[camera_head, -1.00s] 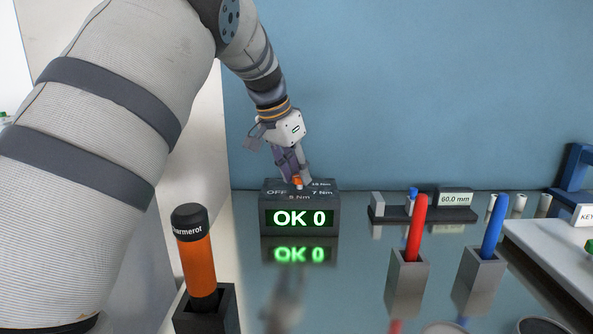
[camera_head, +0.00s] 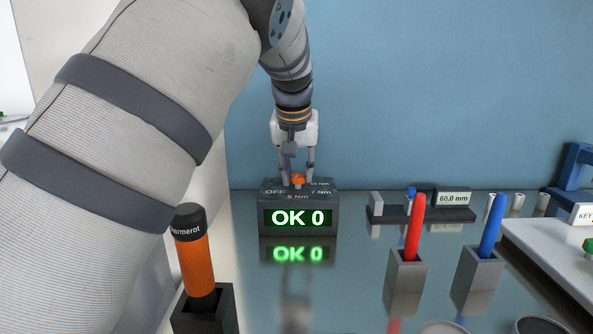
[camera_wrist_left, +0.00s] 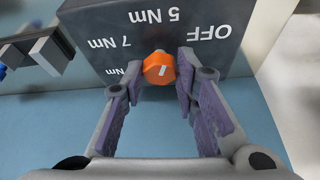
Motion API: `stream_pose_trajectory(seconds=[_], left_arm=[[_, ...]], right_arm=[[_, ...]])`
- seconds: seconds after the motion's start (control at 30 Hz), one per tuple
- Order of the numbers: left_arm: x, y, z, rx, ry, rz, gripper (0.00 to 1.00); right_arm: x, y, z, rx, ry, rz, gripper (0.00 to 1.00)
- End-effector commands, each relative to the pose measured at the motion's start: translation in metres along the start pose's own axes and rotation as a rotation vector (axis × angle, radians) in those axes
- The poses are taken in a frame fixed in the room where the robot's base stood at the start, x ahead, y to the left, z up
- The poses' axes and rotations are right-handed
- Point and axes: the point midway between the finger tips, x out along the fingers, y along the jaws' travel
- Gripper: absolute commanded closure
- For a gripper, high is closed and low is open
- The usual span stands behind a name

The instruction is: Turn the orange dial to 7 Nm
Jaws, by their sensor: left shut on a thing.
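The orange dial (camera_head: 298,179) sits on top of a dark box (camera_head: 325,221) at the back wall. The box's lit front display reads "OK 0" in the head view. Its top is marked OFF, 5 Nm, 7 Nm and a further, partly hidden Nm value. My left gripper (camera_head: 299,173) points down over the box, with one finger on each side of the dial, shut on it. In the left wrist view the dial (camera_wrist_left: 159,68) lies between the purple-padded fingertips (camera_wrist_left: 161,70). It has a short white mark; which label that mark points to is unclear. My right gripper is not in view.
An orange-handled tool (camera_head: 195,262) stands in a dark holder at front left. A red handle (camera_head: 414,228) and a blue handle (camera_head: 491,226) stand in grey holders to the right. A gauge reading 60.0 mm (camera_head: 453,198) is behind them. A white tray (camera_head: 555,240) is far right.

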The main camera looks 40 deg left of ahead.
Motion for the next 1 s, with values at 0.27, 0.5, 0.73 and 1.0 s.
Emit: stream_pose_trajectory(seconds=[0.27,0.5,0.73,1.0], left_arm=[[0.002,0.003,-0.001,-0.237,0.001,-0.104,1.00],[0.004,0.005,-0.001,-0.448,0.000,-0.192,1.00],[0.006,0.007,-0.002,-0.650,-0.001,-0.277,1.00],[0.007,0.009,-0.004,-0.885,0.000,-0.373,1.00]], right_arm=[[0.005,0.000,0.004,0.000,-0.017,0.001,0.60],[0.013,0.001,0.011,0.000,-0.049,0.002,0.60],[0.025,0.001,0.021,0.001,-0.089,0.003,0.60],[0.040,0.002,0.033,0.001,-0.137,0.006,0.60]])
